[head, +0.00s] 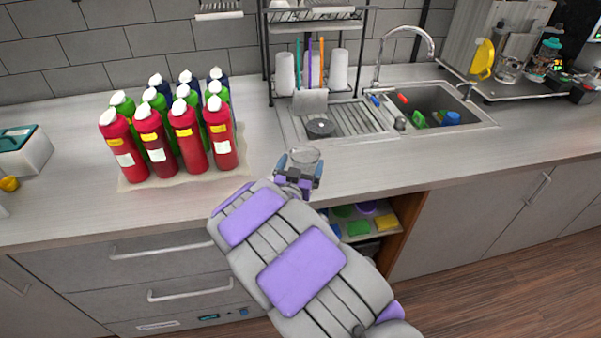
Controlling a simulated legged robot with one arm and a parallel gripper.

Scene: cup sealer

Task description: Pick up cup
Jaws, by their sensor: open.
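A clear, see-through cup (305,155) stands on the grey counter near its front edge, just beyond my gripper. My gripper (300,168) is open, with its two blue-grey fingertips on the left and right sides of the cup's near part. Whether the fingers touch the cup cannot be told. The lower part of the cup is hidden behind the gripper, and my grey and purple arm reaches up from the bottom of the view.
Several red, green and blue bottles (185,135) stand on a mat to the left. A drying rack (315,60) and the sink (440,105) with its drainboard are behind and right. An open shelf (385,225) with sponges is below the counter. The counter at right is clear.

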